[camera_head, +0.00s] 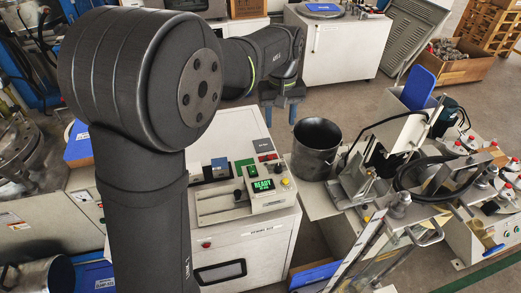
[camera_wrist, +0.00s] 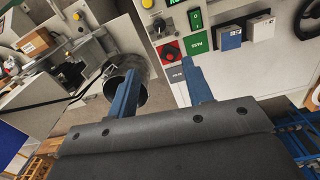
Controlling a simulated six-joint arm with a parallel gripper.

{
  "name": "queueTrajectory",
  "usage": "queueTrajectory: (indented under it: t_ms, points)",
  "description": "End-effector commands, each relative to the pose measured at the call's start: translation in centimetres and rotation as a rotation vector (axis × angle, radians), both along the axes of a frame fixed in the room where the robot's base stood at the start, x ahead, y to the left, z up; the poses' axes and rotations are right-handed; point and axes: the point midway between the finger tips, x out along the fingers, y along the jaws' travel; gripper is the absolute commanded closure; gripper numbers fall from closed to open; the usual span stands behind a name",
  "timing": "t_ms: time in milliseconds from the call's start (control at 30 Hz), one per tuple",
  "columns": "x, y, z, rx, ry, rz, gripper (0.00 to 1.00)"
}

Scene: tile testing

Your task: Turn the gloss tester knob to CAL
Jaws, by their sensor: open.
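The tester (camera_head: 255,200) is a pale benchtop unit on a white cabinet, with a lit green READY display (camera_head: 262,186). I cannot tell which is the gloss tester knob or read a CAL mark. My gripper (camera_head: 281,113) is open and empty, fingers pointing down, beyond the tester in the head view.
A dark metal bucket (camera_head: 316,148) stands right of the tester; it shows beside my left finger in the wrist view (camera_wrist: 140,95). Cluttered machinery (camera_head: 400,180) fills the right.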

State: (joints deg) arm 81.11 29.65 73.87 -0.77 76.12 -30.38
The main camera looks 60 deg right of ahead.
Motion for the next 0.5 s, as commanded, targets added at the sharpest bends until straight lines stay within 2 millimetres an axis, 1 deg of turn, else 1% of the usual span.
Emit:
queueTrajectory:
  t_ms: [167, 300, 400, 500]
  points:
    - [-0.13, -0.08, -0.38, 0.000, -0.005, -0.308, 0.54]
    - [-0.22, -0.14, -0.71, -0.001, -0.010, -0.600, 0.54]
    - [-0.28, -0.17, -0.91, 0.000, -0.012, -0.785, 0.54]
    - [-0.31, -0.20, -1.04, 0.000, -0.014, -0.929, 0.54]
